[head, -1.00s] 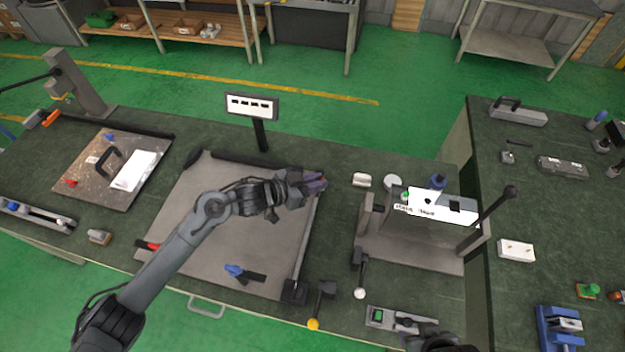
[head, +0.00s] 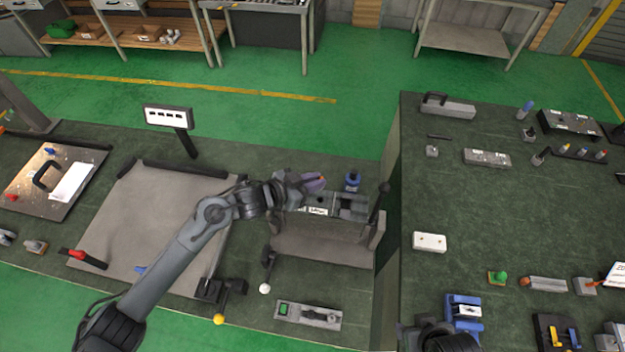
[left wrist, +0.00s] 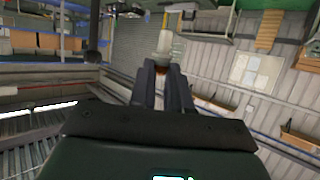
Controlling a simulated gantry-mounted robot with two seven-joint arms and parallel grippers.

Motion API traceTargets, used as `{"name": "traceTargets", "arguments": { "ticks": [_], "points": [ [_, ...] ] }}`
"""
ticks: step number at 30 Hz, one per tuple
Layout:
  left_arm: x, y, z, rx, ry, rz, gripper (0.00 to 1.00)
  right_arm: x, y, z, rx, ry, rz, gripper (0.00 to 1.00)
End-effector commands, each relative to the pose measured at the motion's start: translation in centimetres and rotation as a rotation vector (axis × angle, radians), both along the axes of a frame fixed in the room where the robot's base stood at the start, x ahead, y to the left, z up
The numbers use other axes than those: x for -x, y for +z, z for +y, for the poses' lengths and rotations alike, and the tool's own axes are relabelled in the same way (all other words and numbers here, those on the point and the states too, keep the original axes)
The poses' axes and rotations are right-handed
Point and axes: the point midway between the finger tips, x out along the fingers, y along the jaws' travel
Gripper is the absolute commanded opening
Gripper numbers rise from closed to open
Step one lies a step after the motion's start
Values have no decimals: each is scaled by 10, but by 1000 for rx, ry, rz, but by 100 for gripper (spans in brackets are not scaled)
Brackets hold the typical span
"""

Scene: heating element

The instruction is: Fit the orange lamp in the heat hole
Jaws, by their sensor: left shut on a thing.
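My left gripper (head: 316,182) is at the back left of a grey fixture with a label (head: 316,211) on its top. In the left wrist view my left gripper (left wrist: 163,70) is shut on a small lamp (left wrist: 165,44). A pale, translucent end sticks out past the fingertips, with a little orange-brown between them. In the head view the arm and fingers hide the lamp. The grey fixture (head: 322,242) has a dark top; I cannot make out which opening is the heat hole.
A blue part (head: 352,181) stands at the fixture's back right. A black lever (head: 382,198) rises at its right side. A grey plate (head: 160,220) lies to the left, with a display on a post (head: 168,117) behind it. The right table (head: 480,210) holds several small tools.

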Motion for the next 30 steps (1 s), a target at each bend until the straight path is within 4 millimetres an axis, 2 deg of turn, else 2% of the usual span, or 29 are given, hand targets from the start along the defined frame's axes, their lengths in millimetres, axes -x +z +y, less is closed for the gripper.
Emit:
{"name": "traceTargets", "arguments": {
  "ticks": [19, 30],
  "points": [
    [0, 2, 0, 1, 0, -1, 0, 0, 6, 2, -5, 0, 1, 51],
    [0, -26, 0, 1, 0, 0, 0, 0, -13, 0, 1, 2, 0, 51]
  ]
}}
